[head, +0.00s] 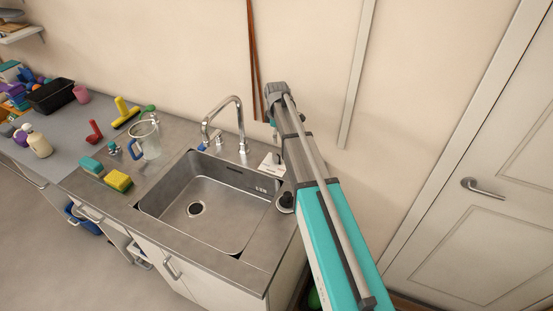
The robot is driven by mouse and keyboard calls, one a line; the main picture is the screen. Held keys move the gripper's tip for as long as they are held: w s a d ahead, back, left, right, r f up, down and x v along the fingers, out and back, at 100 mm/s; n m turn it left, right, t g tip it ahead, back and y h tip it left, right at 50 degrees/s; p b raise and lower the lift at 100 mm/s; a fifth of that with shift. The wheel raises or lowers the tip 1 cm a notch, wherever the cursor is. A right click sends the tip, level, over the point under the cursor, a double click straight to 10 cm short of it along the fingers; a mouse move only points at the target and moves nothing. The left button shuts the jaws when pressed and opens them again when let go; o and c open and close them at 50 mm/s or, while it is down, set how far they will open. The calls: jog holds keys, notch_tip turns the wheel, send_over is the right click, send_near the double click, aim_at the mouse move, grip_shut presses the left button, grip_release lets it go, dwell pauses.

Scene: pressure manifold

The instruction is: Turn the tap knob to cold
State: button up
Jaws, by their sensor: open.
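A chrome gooseneck tap (235,102) stands behind the sink, its spout bent over the basin to the left. A small blue part (203,147) shows by the spout's end. A short metal post (219,139) stands beside the tap's base. A round dark knob (286,201) sits on the counter right of the sink, close against my arm's outline; I cannot tell where it points. My gripper (271,121) is at the far end of my arm, up and right of the tap, apart from it. It is open and empty, its fingers largely hidden by my wrist.
The steel sink (180,208) is empty. A white card (272,162) stands behind its right corner. A glass jug (148,139), yellow sponge (118,180) and teal sponge (91,166) are left of it. Several bottles and toys crowd the far left. A door (490,210) is right.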

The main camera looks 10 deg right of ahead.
aim_at(277, 154)
jog(key=shift+f+b, duration=5.15)
jog(key=shift+f, duration=0.3)
